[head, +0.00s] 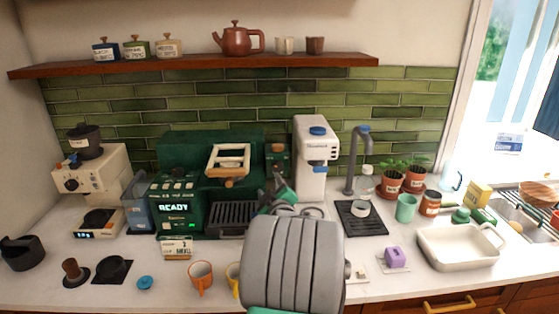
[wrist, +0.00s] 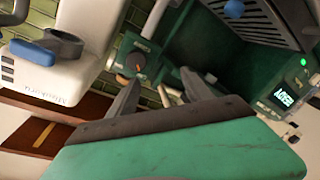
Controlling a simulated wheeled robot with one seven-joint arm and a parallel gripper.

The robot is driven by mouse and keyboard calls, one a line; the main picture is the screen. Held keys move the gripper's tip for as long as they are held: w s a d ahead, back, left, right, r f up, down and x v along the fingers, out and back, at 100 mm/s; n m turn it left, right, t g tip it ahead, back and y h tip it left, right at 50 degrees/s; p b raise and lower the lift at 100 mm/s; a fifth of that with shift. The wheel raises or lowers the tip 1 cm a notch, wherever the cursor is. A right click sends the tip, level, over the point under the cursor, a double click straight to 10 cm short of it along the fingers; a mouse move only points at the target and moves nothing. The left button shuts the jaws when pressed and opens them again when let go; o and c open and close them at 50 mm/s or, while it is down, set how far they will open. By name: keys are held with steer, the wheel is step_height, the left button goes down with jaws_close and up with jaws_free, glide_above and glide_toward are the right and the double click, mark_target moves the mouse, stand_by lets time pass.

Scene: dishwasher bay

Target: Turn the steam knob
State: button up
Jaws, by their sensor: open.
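The green coffee machine (head: 180,200) stands against the tiled wall, its display reading READY. A dark round knob (head: 278,149) is on the upper part of its right-hand column; in the wrist view the dark knob (wrist: 136,61) shows with a small orange mark. I take it as the steam knob. My gripper (head: 277,190) is in front of the machine's right side, below the knob in the head view. In the wrist view my gripper (wrist: 162,84) is open, with the knob beyond the left finger's tip and no visible contact. A pale piece shows between the fingers.
A drip grate (head: 228,217) is to the left of my gripper. A wooden shelf (head: 200,66) runs above.

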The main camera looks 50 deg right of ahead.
mark_target(278, 168)
steer(key=shift+h, duration=0.8)
steer(key=w+d+p, duration=0.1)
steer(key=d, duration=0.1)
steer(key=w+d+p, duration=0.1)
steer(key=d, duration=0.2)
steer(key=w+d+r+p, duration=0.1)
steer(key=d, duration=0.2)
steer(key=shift+d, duration=0.1)
steer(key=shift+c, duration=0.6)
jaws_close()
